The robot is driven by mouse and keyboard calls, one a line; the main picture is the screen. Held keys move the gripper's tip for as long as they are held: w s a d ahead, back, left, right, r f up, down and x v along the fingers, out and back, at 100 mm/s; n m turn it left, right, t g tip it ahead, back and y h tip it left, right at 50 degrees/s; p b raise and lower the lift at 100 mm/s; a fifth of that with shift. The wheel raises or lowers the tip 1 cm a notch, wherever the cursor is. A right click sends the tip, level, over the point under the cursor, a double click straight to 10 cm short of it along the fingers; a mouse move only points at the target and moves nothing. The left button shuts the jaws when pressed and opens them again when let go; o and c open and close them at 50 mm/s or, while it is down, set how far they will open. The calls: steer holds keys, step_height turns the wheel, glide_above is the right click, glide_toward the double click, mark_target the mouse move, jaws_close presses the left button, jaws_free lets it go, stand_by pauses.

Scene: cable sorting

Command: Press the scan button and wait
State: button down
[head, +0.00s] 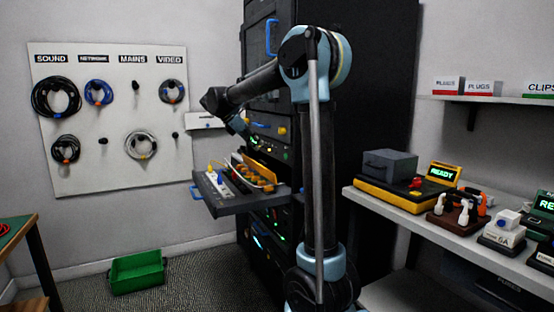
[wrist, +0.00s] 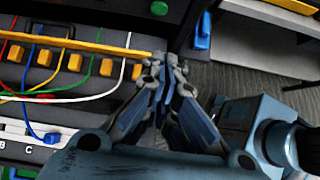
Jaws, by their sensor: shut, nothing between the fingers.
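A round green button (wrist: 159,8) shows at the top of the wrist view, on a dark panel just beyond my fingertips. No label on it is readable, so I cannot tell if it is the scan button. My gripper (wrist: 170,64) is shut and empty, its fingers together beside the end of a yellow bar. In the head view my gripper (head: 240,126) is small and dark in front of the rack (head: 381,110). Another possible button, red (head: 416,182), sits on the yellow tester (head: 395,197) with a green READY screen (head: 442,173).
A pulled-out drawer (head: 222,207) holds a white power strip (head: 218,180) and orange plugs. Coloured cables cross the plug row (wrist: 72,62) in the wrist view. A green bin (head: 137,274) stands on the floor. Cables hang on the wall board (head: 110,150). The right bench (head: 400,203) carries several devices.

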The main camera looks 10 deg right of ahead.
mark_target(286, 156)
steer(key=shift+w+a+r+n, duration=0.15)
steer(key=shift+w+a+n, duration=0.15)
steer(key=shift+w+a, duration=0.25)
steer(key=shift+d, duration=0.1)
steer(key=x, duration=0.4)
steer(key=d+r+x, duration=0.1)
steer(key=x, duration=0.7)
steer(key=shift+w+d+r, duration=0.2)
steer(key=shift+d, duration=0.05)
steer(key=shift+w+d, duration=0.2)
steer(key=shift+d, duration=0.35)
